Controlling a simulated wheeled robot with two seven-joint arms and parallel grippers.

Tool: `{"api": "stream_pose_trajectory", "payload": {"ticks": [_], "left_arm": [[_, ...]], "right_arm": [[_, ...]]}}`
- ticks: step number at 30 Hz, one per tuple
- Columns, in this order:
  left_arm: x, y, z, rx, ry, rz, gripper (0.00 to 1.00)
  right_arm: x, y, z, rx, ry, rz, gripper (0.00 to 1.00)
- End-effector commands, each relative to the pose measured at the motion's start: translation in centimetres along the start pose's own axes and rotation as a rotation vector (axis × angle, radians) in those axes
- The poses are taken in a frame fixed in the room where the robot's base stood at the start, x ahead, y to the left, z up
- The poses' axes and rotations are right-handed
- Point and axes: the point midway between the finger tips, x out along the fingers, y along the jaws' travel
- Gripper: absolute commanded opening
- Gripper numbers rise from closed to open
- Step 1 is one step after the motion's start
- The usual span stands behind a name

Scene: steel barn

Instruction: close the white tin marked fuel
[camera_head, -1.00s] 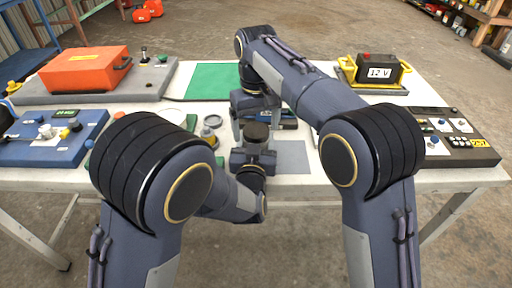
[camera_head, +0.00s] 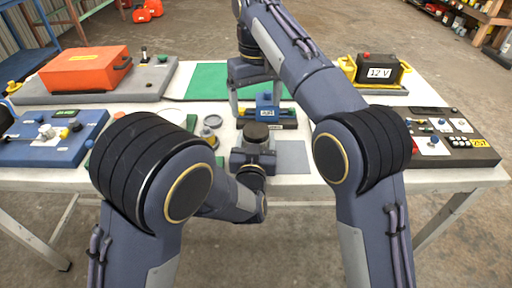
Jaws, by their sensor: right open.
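I cannot make out a white tin marked fuel with certainty. A white round top (camera_head: 172,116) shows partly behind my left arm, with no readable word on it. Right of it stands a small round pot with a grey rim (camera_head: 212,122). My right gripper (camera_head: 255,105) is open, fingers down, over the middle of the table at the front edge of the green mat. A blue device with a white label (camera_head: 268,104) shows between and beyond its fingers. My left gripper (camera_head: 252,160) is low at the table's front edge; its fingers are hidden.
An orange case (camera_head: 86,68) on a grey board and a blue panel (camera_head: 50,140) stand at left. A 12 V battery (camera_head: 379,72) in a yellow holder and a dark control panel (camera_head: 452,138) stand at right.

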Motion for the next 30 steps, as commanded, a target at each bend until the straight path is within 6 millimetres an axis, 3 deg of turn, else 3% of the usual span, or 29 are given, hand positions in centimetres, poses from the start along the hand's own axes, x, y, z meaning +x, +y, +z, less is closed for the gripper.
{"api": "stream_pose_trajectory", "payload": {"ticks": [1, 4, 14, 24, 30], "left_arm": [[0.0, 0.0, 0.0, 0.0, 0.0, 0.0, 0.7], [0.0, 0.0, 0.0, 0.0, 0.0, 0.0, 0.83], [-0.3, 0.0, 0.0, 0.0, 0.0, 0.001, 0.84], [-5.7, 0.1, 0.0, -0.001, -0.001, 0.003, 0.84], [-7.6, 0.1, 0.0, 0.0, 0.0, 0.002, 0.84]], "right_arm": [[0.0, 0.0, 0.0, 0.0, 0.0, 0.0, 0.85], [0.0, 0.0, 0.0, 0.0, 0.001, 0.0, 0.85], [0.0, 0.0, 0.0, 0.0, 0.001, 0.0, 0.85], [0.4, 0.0, 0.0, 0.0, 0.001, 0.0, 0.85], [0.5, 0.0, 0.0, 0.0, 0.001, 0.0, 0.85]]}}
